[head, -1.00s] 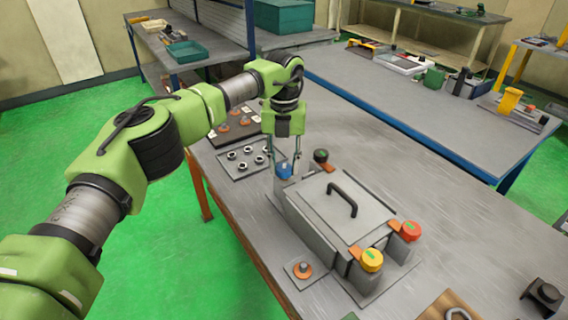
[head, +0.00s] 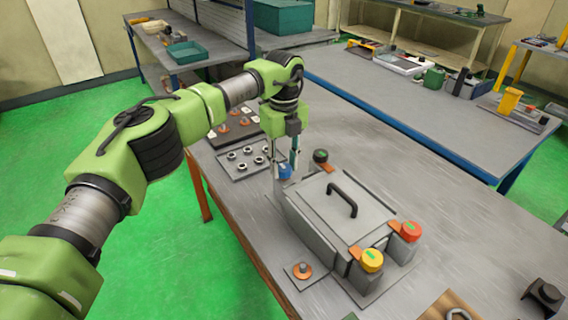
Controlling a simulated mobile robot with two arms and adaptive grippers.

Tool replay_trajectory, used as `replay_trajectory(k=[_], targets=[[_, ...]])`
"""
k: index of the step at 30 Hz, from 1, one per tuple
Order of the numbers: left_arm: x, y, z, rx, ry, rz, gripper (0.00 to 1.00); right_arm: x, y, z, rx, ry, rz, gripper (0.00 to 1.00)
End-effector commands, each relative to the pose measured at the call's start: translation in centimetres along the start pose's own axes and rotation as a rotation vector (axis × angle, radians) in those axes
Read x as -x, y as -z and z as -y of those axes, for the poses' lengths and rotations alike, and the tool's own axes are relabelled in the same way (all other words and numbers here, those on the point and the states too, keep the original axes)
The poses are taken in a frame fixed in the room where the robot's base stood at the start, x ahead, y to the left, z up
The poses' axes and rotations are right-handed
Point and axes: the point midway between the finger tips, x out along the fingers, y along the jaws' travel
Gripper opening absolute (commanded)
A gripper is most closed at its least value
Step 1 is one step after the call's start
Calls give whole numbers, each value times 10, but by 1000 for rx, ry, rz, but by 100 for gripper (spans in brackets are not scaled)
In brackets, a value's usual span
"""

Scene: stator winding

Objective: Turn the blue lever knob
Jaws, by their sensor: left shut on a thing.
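The blue lever knob (head: 285,172) sits at the far left corner of a grey metal box (head: 318,205) on the workbench. My left gripper (head: 286,165) points down over the knob from above, its fingers closed on it. The fingers partly cover the knob. The box has a black handle (head: 343,198) on its lid. A dark knob (head: 321,156) stands at the far right corner. A yellow knob (head: 371,260) and a red knob (head: 410,231) are at the near end. My right gripper is not in view.
A tray with several metal rings (head: 236,168) lies left of the box, close to my left gripper. A small plate with an orange-based peg (head: 303,270) lies near the front. A dark bracket (head: 544,295) stands at the right. The bench right of the box is clear.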

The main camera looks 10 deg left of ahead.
Motion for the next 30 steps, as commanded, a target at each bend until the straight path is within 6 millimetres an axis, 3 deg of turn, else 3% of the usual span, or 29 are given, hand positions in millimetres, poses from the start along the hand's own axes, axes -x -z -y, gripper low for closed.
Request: replay_trajectory(k=[1,13,14,15,16,26,30], targets=[[-7,3,-2,2,-12,-9,9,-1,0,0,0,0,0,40],[-7,3,-2,8,-12,-9,9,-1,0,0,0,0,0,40],[-7,3,-2,8,-12,-9,33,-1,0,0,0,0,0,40],[-7,3,-2,8,-12,-9,43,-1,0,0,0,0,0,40],[-7,3,-2,8,-12,-9,46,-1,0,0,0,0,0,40],[-2,1,-1,9,-4,-3,46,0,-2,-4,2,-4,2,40],[12,0,0,9,-2,-1,46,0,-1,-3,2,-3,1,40]])
